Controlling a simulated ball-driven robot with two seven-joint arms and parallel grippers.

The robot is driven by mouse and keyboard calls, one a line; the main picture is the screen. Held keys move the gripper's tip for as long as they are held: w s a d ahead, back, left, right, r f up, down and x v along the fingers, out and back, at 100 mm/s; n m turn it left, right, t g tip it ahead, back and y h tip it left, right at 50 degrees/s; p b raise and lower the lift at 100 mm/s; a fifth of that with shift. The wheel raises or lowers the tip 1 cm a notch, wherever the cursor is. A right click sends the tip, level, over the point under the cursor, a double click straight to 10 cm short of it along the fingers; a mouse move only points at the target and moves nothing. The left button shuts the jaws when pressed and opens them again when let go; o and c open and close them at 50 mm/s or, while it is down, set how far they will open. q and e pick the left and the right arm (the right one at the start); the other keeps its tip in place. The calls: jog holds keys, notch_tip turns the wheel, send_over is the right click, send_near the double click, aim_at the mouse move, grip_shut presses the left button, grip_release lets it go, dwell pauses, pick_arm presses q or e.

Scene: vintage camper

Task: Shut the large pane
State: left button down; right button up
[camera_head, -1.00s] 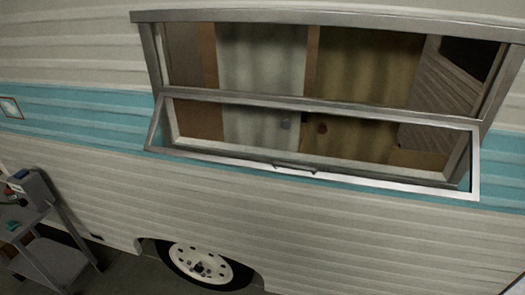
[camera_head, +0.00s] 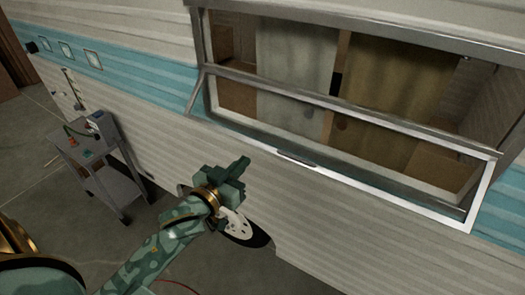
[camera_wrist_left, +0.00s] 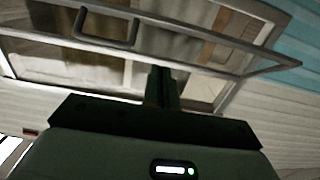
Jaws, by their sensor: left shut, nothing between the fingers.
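The large pane (camera_head: 385,197) is a long silver-framed window panel on the camper's side. Its lower edge is tilted outward, so it stands open below the upper window. A small handle (camera_head: 297,158) sits on its bottom rail. My left gripper (camera_head: 242,165) is shut and empty, to the left of the handle and lower in the head view, apart from the pane. In the left wrist view, the shut fingers (camera_wrist_left: 163,86) point toward the pane, with the handle (camera_wrist_left: 106,42) up and to the left. My right gripper is out of view.
A grey cart (camera_head: 108,170) with small items on top stands at the left. The camper wall (camera_head: 335,225) below the window is plain ribbed siding. A wheel (camera_head: 238,225) is partly hidden behind my left arm. Curtains (camera_head: 295,65) hang inside the window.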

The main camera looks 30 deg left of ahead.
pick_arm(q)
send_near(272, 143)
jog(key=w+r, duration=0.3)
jog(key=shift+w+f, duration=0.4)
jog(key=shift+f, duration=0.2)
jog(key=shift+w+f, duration=0.45)
jog(key=shift+f, duration=0.15)
jog(key=shift+w+d+f, duration=0.2)
jog(key=shift+w+f, duration=0.15)
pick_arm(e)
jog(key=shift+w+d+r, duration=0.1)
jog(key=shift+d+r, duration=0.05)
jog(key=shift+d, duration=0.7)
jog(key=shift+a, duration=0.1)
